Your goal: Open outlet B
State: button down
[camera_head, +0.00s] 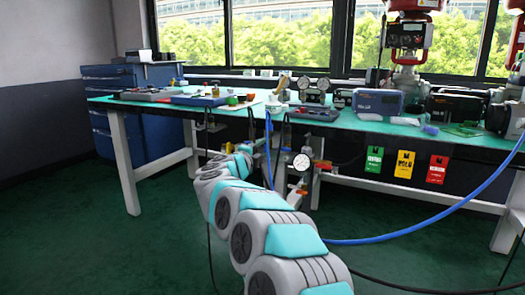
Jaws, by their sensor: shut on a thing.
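My arm reaches from the bottom middle toward the front edge of the workbench. My gripper (257,147) is at its far end, small and partly hidden, left of the gauge. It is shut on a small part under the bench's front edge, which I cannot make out. A round white pressure gauge (301,162) hangs below the edge, with orange-red valve handles (319,165) beside it and lower down (299,192). I cannot read any outlet letters, so I cannot tell which outlet is B.
The green-topped workbench (215,110) carries tools and instruments. A blue hose (430,222) loops across the right, with a black cable below it. Green, yellow and red tags (405,166) hang under the bench. A blue drawer cabinet (120,75) stands at left. The left floor is clear.

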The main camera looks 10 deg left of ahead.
jog(key=shift+f, duration=0.1)
jog(key=c, duration=0.6)
grip_release()
jog(key=v, duration=0.8)
